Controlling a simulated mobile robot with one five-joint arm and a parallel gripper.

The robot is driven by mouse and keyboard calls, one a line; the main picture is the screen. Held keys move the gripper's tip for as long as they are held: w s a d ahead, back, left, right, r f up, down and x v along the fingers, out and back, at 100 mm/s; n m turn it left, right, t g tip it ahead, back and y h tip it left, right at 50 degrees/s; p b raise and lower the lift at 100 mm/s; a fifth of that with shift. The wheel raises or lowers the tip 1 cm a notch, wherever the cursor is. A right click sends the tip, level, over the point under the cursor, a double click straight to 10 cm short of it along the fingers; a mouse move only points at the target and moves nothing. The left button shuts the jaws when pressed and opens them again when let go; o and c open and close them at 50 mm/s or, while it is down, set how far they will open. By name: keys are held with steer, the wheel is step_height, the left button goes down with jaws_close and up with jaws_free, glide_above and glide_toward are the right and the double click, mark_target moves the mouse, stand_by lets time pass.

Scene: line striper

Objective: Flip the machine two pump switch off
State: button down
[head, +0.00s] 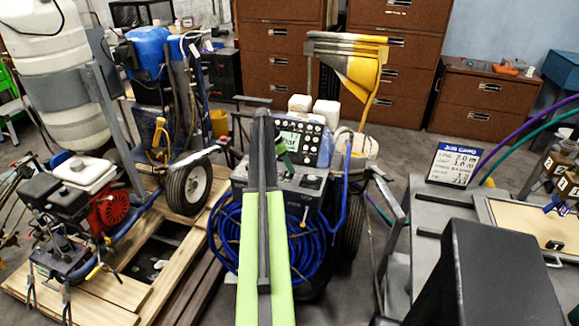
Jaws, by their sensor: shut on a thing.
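The middle machine has a grey sloped control box (312,181) and an upright panel of round dials (314,136) behind it. A small lit display partly shows beside my arm. My arm, with a lime green link and a dark bar, reaches forward over this machine and hides the left part of its panel. My gripper (287,162) shows as small green and dark parts at the control box's top edge. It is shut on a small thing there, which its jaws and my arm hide. The pump switch cannot be made out. A small pale-tipped lever (304,216) stands on the box's lower front.
Coiled blue hose (305,247) hangs on the machine's front. Another machine with a red engine (111,207) stands left on wooden pallets (107,297). A grey bench with a job card sign (454,162) is at right. Brown cabinets line the back.

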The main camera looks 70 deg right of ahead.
mark_target(287, 179)
steer(key=shift+a+h+b, duration=0.35)
steer(key=shift+a+h, duration=0.3)
steer(key=shift+h, duration=0.25)
steer(key=shift+s+a+f+m+h+b, duration=0.15)
steer(key=shift+a+m+h+b, duration=0.35)
steer(key=shift+h+b, duration=0.6)
steer(key=h+b, duration=0.2)
steer(key=a+m+h+b, duration=0.1)
steer(key=b, duration=0.1)
steer(key=shift+f+h, duration=0.2)
steer(key=shift+h, duration=0.2)
steer(key=shift+a+r+h+b, duration=0.2)
steer(key=shift+h+b, duration=0.6)
steer(key=shift+b, duration=0.35)
steer(key=c, duration=1.4)
jaws_free()
steer(key=shift+o, duration=0.2)
steer(key=shift+r, duration=0.1)
